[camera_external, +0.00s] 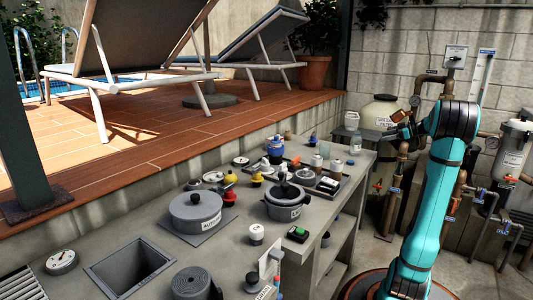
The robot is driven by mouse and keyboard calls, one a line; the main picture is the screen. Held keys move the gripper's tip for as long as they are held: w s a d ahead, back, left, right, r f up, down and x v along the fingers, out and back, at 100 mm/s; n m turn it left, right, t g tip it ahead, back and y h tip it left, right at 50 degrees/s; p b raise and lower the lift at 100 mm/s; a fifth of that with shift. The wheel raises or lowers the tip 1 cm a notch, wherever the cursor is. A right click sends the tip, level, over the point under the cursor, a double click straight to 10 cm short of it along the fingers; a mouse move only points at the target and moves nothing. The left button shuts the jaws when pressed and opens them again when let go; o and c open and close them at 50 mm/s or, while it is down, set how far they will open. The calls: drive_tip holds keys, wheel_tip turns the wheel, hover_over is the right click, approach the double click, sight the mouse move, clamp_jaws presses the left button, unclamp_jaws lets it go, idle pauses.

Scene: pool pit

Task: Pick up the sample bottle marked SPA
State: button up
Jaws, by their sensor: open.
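Several small bottles stand at the far end of the concrete counter.
Pipes (390,200) and a cream tank (379,113) stand right of the counter.

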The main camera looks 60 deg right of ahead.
approach(356, 141)
drive_tip(key=w+f, duration=0.1)
drive_tip(key=w+d+f, duration=0.1)
drive_tip(key=w, duration=0.1)
drive_tip(key=w+d+f, duration=0.1)
drive_tip(key=shift+w+f, duration=0.25)
drive_tip(key=shift+w, duration=0.1)
drive_tip(key=shift+r+x, duration=0.2)
drive_tip(key=shift+x, duration=2.45)
drive_tip(key=c, duration=1.2)
drive_tip(key=shift+o, duration=0.2)
drive_tip(key=shift+r, duration=0.2)
